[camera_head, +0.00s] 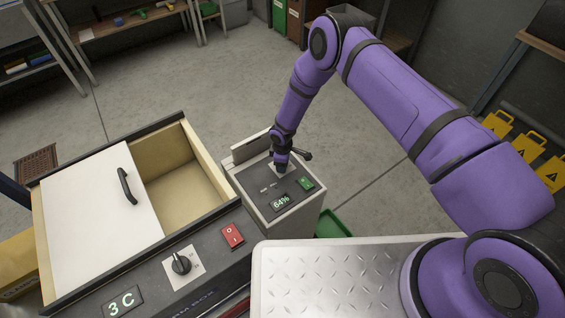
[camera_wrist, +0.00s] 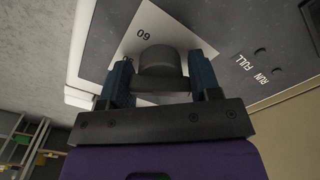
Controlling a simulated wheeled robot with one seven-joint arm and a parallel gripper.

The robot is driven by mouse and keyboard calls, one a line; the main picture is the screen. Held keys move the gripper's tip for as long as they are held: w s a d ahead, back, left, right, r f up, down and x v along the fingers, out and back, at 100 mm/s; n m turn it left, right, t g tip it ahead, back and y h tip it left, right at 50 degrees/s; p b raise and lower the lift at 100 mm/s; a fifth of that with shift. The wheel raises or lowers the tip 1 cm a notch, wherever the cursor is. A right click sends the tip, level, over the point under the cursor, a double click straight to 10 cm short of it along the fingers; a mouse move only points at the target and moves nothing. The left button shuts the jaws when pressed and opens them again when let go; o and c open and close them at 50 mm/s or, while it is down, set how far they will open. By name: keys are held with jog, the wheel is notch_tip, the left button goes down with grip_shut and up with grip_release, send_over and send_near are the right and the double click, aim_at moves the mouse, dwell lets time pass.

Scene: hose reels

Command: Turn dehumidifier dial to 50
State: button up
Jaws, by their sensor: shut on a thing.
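The dehumidifier (camera_head: 262,219) is a grey box with a dark top panel. Its display (camera_head: 281,202) reads 64%, with a green switch (camera_head: 306,183) beside it. My gripper (camera_head: 279,165) reaches down onto the panel's far part and covers most of the dial there. In the wrist view the round dark dial (camera_wrist: 158,62) sits between the two blue fingers of my gripper (camera_wrist: 161,82), which is shut on it. A white scale plate (camera_wrist: 150,27) around the dial shows "60" and a partly hidden number. The dial's pointer is not visible.
A bin-like machine (camera_head: 95,205) with a sliding white lid, a black knob (camera_head: 181,264), a red switch (camera_head: 232,236) and a "3 C" display stands close on the left. A green tray (camera_head: 331,225) lies on the floor to the right. Yellow warning signs (camera_head: 527,148) stand at far right.

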jog(key=o, duration=0.7)
jog(key=shift+c, duration=0.2)
notch_tip(320, 180, up, 11)
jog(key=shift+f, duration=0.2)
jog(key=shift+r, duration=0.15)
